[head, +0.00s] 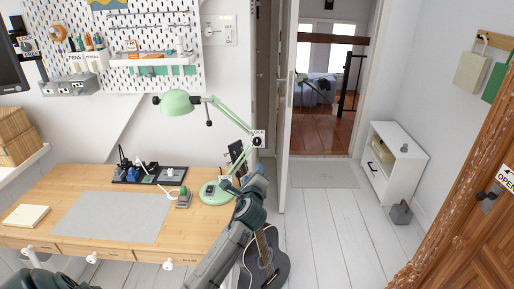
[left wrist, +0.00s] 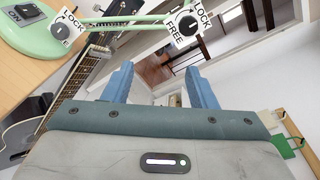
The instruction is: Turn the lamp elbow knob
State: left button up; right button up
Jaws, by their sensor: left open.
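The green desk lamp (head: 178,103) stands at the right end of the desk, its base (head: 215,193) on the wood. Its elbow knob (head: 257,141) is dark, on a white plate at the arm's bend. In the left wrist view the elbow knob (left wrist: 188,26) shows large at the top, with LOCK and FREE beside it. A second knob (left wrist: 62,32) with a similar label sits near the lamp base. My left gripper (head: 248,178) is just below the elbow knob in the head view. Its blue fingers (left wrist: 160,88) are open and empty, apart from the knob. My right gripper is not in view.
The desk (head: 110,255) holds a grey mat (head: 112,217), a dark tray (head: 150,175) of small items and a notebook (head: 25,216). A guitar (head: 265,262) stands by the desk's right end. A white door (head: 288,120) stands open behind the lamp.

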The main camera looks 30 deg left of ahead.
aim_at(257, 143)
pick_arm(q)
jog(key=w+a+r+m, duration=0.1)
jog(key=w+a, duration=0.1)
jog(key=w, duration=0.2)
jog(key=w+a+r+p, duration=0.1)
jog(key=w+a, duration=0.1)
jog(key=w, duration=0.2)
jog(key=w+a+r+m+t, duration=0.1)
jog(key=w+a, duration=0.1)
jog(key=w, duration=0.2)
jog(key=shift+w+a+r+m+y, duration=0.15)
jog(key=shift+a+r+m+y, duration=0.1)
jog(key=shift+r+m+y, duration=0.05)
jog(key=c, duration=1)
